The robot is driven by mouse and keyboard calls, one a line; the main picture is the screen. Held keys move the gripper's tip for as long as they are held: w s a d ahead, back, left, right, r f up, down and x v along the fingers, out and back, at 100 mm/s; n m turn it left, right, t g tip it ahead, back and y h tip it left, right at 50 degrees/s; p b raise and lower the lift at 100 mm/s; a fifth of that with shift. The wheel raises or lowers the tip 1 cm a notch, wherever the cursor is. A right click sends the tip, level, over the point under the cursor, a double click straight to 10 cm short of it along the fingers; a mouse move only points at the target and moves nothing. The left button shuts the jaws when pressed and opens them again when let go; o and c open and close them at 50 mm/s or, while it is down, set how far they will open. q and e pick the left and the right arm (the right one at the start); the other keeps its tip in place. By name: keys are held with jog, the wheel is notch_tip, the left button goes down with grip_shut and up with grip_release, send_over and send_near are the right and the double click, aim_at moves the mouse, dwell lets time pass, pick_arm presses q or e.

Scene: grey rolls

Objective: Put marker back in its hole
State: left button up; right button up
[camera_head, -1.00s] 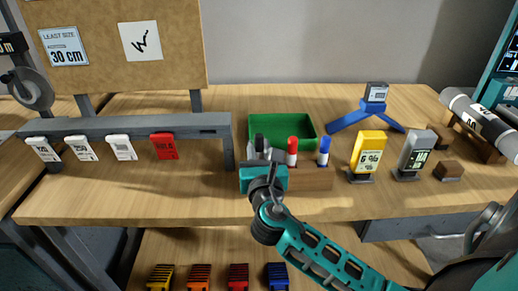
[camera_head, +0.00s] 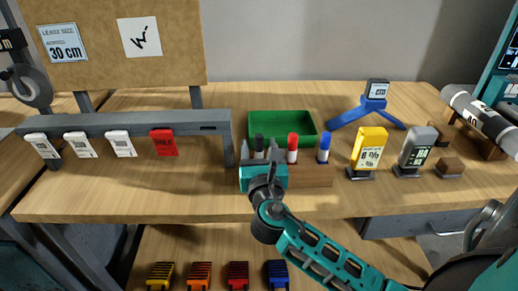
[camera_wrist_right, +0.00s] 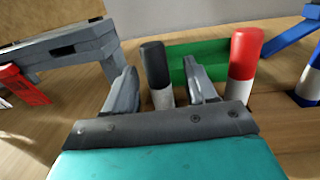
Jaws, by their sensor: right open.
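The black-capped marker (camera_head: 259,142) stands upright at the left end of the wooden marker block (camera_head: 312,177), in line with the red marker (camera_head: 292,148) and the blue marker (camera_head: 324,148). My right gripper (camera_head: 259,152) is open at the black marker. In the right wrist view, the black marker (camera_wrist_right: 155,66) shows between the spread fingertips of the right gripper (camera_wrist_right: 163,88), with gaps on both sides. The red marker (camera_wrist_right: 243,60) is just right of the right finger. The gripper hides the black marker's lower end and its hole. My left gripper is out of view.
A green tray (camera_head: 308,119) lies behind the markers. A grey rail (camera_head: 130,124) with hanging tags ends close to the left of my right gripper. A yellow device (camera_head: 369,148) and a grey device (camera_head: 415,150) stand to the right. The front table strip is clear.

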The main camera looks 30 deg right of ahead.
jog(key=shift+v, duration=1.05)
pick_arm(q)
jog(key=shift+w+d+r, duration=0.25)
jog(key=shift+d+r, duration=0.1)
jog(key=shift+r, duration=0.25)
pick_arm(e)
jog(key=v, duration=1)
jog(key=shift+s, duration=0.4)
jog(key=shift+a+f, duration=0.1)
